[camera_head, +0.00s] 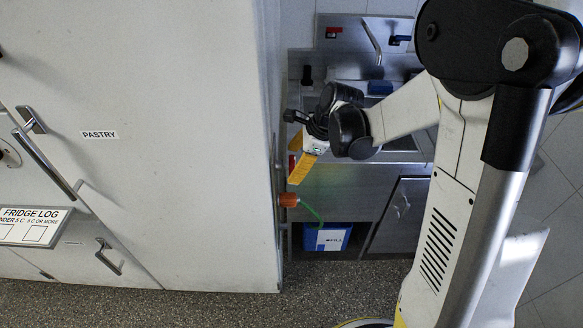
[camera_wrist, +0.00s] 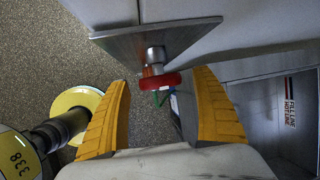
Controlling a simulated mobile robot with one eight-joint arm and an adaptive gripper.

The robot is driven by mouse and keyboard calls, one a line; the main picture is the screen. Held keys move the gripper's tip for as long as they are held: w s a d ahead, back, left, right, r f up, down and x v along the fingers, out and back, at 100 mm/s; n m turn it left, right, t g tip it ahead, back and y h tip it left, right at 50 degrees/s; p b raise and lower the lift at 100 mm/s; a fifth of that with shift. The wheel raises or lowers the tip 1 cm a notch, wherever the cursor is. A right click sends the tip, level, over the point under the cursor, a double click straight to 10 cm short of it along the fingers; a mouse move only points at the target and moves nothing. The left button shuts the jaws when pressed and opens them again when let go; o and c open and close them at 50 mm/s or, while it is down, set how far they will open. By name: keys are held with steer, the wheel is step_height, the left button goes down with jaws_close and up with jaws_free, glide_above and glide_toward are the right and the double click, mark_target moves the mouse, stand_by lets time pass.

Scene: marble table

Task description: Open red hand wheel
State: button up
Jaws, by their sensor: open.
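The red hand wheel (camera_wrist: 160,81) is a small red disc on a short metal stem, in the upper middle of the wrist view. The stem comes out of a grey metal plate (camera_wrist: 150,40). In the head view the wheel (camera_head: 289,200) shows as a small orange-red piece by the right edge of the white cabinet. My gripper (camera_head: 294,180) is open, with yellow fingers pointing down just above the wheel. In the wrist view the wheel appears between the two fingertips, with a gap on the left; on the right it looks close, and I cannot tell whether it touches.
A white cabinet (camera_head: 180,130) stands close on the left of my gripper. A steel sink unit (camera_head: 345,185) is behind, with a blue box (camera_head: 328,237) low under it. A thin green hose (camera_head: 311,212) hangs near the wheel. Speckled floor (camera_head: 200,305) is open in front.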

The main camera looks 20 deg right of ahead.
steer(key=shift+x, duration=0.8)
steer(key=shift+r, duration=0.1)
steer(key=c, duration=1.2)
steer(key=shift+o, duration=0.2)
